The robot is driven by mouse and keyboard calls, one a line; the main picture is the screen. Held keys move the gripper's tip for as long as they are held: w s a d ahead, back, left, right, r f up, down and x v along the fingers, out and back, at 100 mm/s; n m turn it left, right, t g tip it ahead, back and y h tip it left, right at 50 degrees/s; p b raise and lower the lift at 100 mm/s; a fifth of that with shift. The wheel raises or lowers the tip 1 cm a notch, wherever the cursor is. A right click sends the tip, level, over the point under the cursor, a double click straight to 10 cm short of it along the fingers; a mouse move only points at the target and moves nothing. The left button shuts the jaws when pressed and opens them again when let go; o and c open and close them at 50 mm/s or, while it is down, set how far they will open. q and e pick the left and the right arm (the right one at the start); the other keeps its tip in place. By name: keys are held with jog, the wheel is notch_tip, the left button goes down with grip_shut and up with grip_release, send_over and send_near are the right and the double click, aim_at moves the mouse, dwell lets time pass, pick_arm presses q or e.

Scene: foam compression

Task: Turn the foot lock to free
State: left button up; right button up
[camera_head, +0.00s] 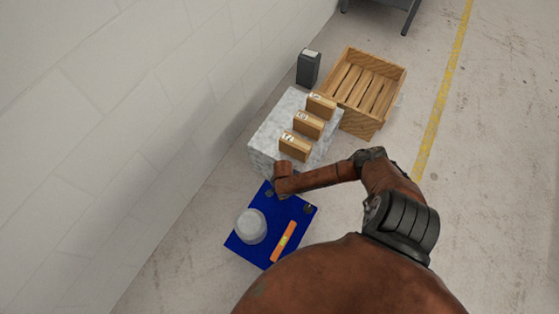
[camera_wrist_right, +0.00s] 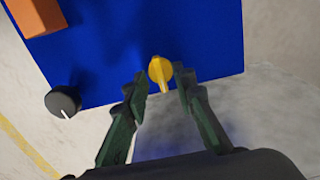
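A yellow knob (camera_wrist_right: 160,69) with a pointer stands on the blue panel (camera_wrist_right: 110,45). Its pointer aims down the right wrist view, towards the near edge of the panel. My right gripper (camera_wrist_right: 162,92) is open, with one finger on each side of the knob and gaps visible between. A black knob (camera_wrist_right: 63,101) with a white mark sits to the left near the panel's edge. In the head view the right arm reaches over the far edge of the blue panel (camera_head: 262,259), and the yellow knob cannot be made out there. My left gripper is not in view. No label marks which knob is the foot lock.
The panel carries a pale cylinder (camera_head: 250,226) and an orange bar (camera_head: 285,241). Behind it, a speckled block (camera_head: 268,145) holds three numbered wooden blocks (camera_head: 309,124). A slatted wooden crate (camera_head: 370,87) and a dark bin (camera_head: 308,69) stand beyond. A wall closes the left side.

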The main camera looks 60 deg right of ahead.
jog(key=shift+f, duration=0.25)
grip_shut()
dwell(0.4)
